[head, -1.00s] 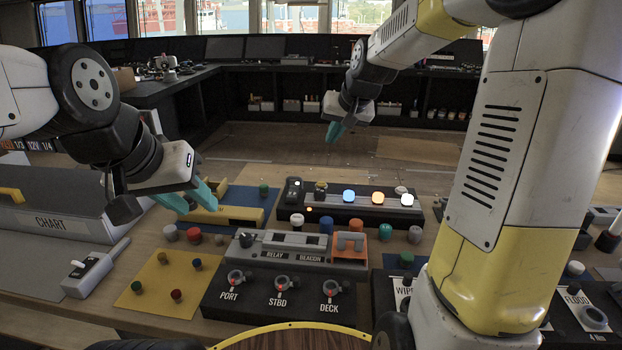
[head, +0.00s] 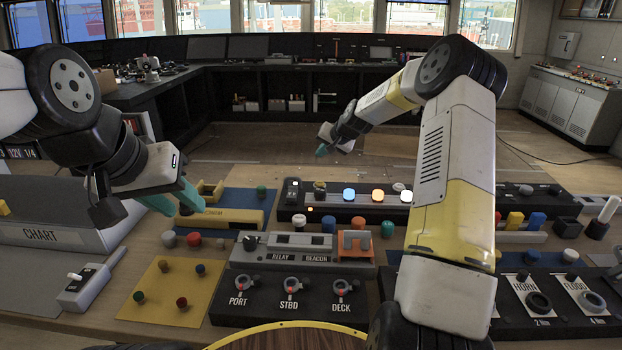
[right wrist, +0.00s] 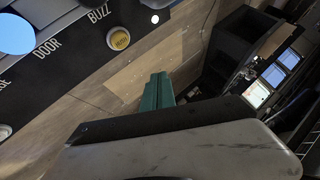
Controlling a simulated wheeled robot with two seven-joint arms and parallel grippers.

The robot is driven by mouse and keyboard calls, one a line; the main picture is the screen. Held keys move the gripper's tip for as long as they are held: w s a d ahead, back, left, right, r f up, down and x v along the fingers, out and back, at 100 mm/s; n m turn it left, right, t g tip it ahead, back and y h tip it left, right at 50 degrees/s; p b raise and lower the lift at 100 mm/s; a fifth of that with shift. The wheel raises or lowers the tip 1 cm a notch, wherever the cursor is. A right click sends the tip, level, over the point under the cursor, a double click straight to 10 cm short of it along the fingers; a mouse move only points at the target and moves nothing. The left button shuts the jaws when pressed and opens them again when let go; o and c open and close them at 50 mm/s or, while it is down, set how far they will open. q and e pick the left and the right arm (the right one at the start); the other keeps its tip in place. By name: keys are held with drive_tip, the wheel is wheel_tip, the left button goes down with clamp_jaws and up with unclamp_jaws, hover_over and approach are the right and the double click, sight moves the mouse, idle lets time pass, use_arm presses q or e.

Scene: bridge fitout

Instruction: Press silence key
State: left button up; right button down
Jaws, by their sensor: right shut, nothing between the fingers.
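A dark panel (head: 340,213) with lit white and orange caps stands mid-bench in the head view. In the right wrist view its face (right wrist: 75,55) shows the words DOOR and BUZZ, a yellowish round button (right wrist: 119,38) by BUZZ, and a blue cap (right wrist: 15,35). No key reads as silence; one label at the left edge is cut off. My right gripper (head: 321,150) is shut and empty, beyond the panel's far edge and apart from it. Its teal fingers (right wrist: 157,92) show over bare floor. My left gripper (head: 173,199) is open and empty above the bench's left part.
A grey relay and beacon unit (head: 290,258) and a black PORT, STBD, DECK box (head: 265,312) stand nearer. HORN and FLOOD switches (head: 565,310) are right. Floor beyond the bench is open.

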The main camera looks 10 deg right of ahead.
sight(321, 184)
drive_tip(key=shift+f, duration=4.4)
drive_tip(key=shift+f, duration=0.1)
drive_tip(key=shift+f, duration=0.3)
drive_tip(key=shift+f, duration=0.45)
drive_tip(key=shift+r, duration=0.85)
drive_tip(key=shift+r, duration=2.55)
